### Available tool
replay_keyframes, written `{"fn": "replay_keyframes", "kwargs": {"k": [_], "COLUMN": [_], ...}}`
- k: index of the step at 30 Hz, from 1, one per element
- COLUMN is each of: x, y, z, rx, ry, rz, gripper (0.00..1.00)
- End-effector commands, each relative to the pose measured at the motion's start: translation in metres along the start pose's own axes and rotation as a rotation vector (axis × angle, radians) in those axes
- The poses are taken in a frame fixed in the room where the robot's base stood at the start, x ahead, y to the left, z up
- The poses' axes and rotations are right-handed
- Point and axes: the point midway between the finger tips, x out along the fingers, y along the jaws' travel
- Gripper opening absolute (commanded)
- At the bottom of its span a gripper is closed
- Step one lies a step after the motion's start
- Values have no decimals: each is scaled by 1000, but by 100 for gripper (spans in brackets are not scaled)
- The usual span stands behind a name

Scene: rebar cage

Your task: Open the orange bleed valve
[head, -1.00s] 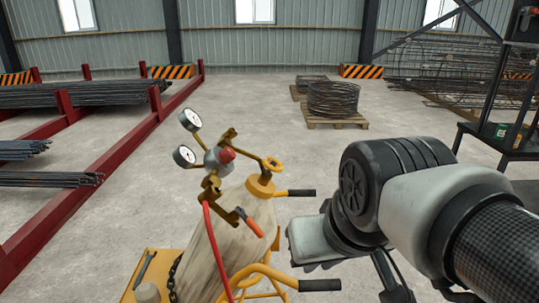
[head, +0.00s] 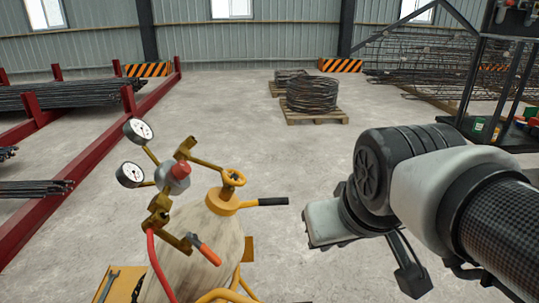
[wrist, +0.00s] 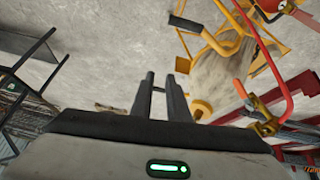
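The bleed valve appears to be the small orange-handled lever (head: 204,250) on the brass fitting of a gas cylinder, low left of centre in the head view. It also shows at the right of the wrist view (wrist: 240,89). The cylinder (head: 205,260) is beige, with a red-knobbed regulator (head: 175,174), two white gauges and a yellow handwheel (head: 233,178) on top. My gripper (wrist: 159,74) has its two dark fingers apart with nothing held between them. It is apart from the valve, which lies right of the fingers in the wrist view. The fingertips are not clear in the head view.
The yellow cart (head: 122,285) has black-gripped handles (head: 272,201) jutting right, and a red hose (head: 158,262) hangs in front of the cylinder. A red rebar rack (head: 95,180) stands left. Wire coils sit on a pallet (head: 315,117) behind. Open floor lies between cart and arm.

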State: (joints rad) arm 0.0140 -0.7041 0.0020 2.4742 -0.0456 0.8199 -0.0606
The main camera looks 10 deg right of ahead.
Motion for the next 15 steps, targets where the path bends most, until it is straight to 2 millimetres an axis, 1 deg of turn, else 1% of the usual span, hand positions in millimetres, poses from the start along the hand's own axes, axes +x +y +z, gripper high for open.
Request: {"fn": "replay_keyframes", "kwargs": {"k": [3, 7, 11, 15], "x": [5, 9, 11, 11], "y": [9, 17, 21, 23], "z": [-18, -33, -42, -46], "rx": [-60, -113, -146, -158], "ry": [39, 73, 93, 100], "rz": [32, 60, 76, 82], "gripper": [15, 15, 15, 15]}}
